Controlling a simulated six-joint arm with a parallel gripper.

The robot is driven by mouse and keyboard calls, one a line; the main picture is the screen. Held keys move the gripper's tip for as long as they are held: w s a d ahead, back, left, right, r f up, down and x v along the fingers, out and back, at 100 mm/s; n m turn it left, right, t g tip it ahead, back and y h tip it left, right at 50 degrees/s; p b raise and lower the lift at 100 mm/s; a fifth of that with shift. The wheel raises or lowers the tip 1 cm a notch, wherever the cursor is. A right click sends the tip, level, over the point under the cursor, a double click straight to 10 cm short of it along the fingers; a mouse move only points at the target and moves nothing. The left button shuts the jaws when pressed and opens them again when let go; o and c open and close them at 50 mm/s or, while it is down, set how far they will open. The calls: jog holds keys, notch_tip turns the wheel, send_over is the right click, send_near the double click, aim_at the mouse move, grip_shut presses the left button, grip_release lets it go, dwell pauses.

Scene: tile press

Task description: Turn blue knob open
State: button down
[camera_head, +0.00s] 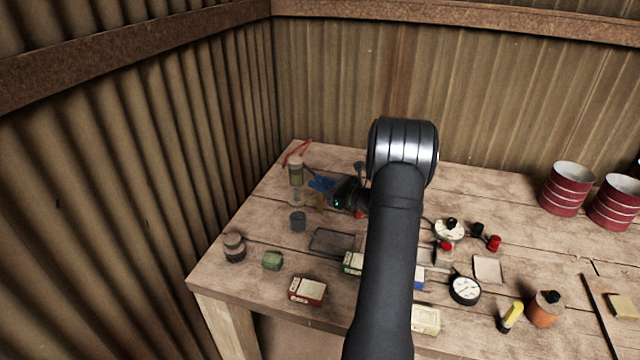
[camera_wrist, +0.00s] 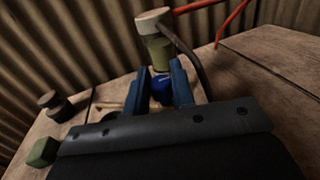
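The blue knob (camera_wrist: 162,88) shows in the wrist view below a greenish cylinder (camera_wrist: 159,54) with a pale cap. The same cylinder stands at the back left of the table in the head view (camera_head: 296,173). My gripper (camera_wrist: 160,78) has its two blue fingers spread, one on each side of the knob in the picture. I cannot tell whether either finger touches it. In the head view my gripper (camera_head: 316,184) reaches left to the cylinder's stand, and the knob cannot be told apart from the blue fingers there.
A red tube (camera_head: 297,152) runs behind the cylinder. A grey cup (camera_head: 298,221), a dark tray (camera_head: 332,241), a green block (camera_head: 272,261) and a dark jar (camera_head: 234,248) stand nearer the front. A gauge (camera_head: 465,290) and several small items lie right of my arm.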

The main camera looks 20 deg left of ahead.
jog(key=shift+n+g, duration=0.4)
jog(key=shift+g, duration=0.2)
jog(key=n+g, duration=0.1)
jog(key=g, duration=0.1)
jog(key=n+g, duration=0.2)
jog(key=g, duration=0.1)
jog(key=shift+n+g, duration=0.3)
jog(key=shift+n+g+h, duration=0.4)
jog(key=shift+n+g, duration=0.7)
jog(key=shift+g, duration=0.55)
jog(key=shift+n+g+h, duration=0.4)
jog(key=shift+n+g, duration=0.7)
jog(key=shift+g, duration=0.55)
jog(key=c, duration=1.3)
grip_release()
jog(key=shift+o, duration=0.2)
jog(key=shift+t, duration=0.3)
